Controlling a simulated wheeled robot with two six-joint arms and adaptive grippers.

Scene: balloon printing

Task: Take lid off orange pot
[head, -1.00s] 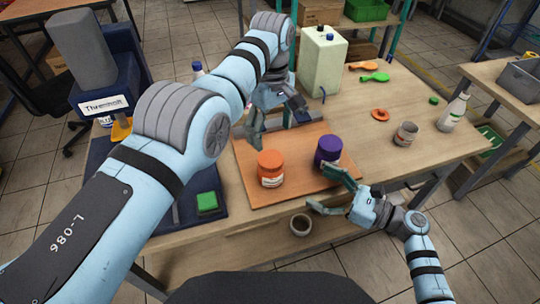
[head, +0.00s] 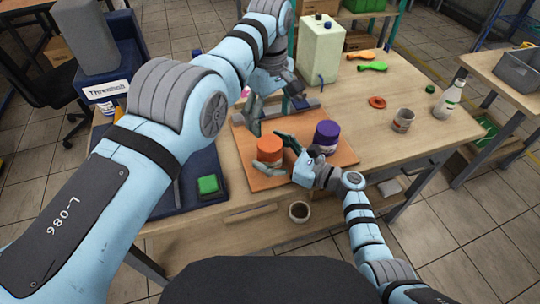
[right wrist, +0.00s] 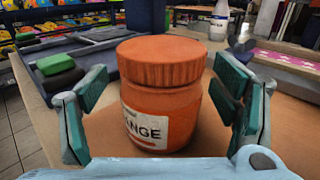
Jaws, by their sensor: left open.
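The orange pot (head: 275,165) stands upright on the orange-brown board (head: 240,146) with its orange lid (head: 270,145) on. The right wrist view shows the pot (right wrist: 160,110) with a white label and its ribbed lid (right wrist: 162,62) on top. My right gripper (head: 272,156) is open around the pot, with one finger on each side and gaps visible in the right wrist view (right wrist: 160,108). My left gripper (head: 275,110) is open and empty above the back of the board, behind the pot.
A purple-lidded pot (head: 326,136) stands to the right on the board. A grey cup (head: 403,120), a white bottle (head: 450,97) and a pale canister (head: 320,48) stand on the table (head: 370,135). A green block (head: 208,184) lies at the left. The table's right side is mostly clear.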

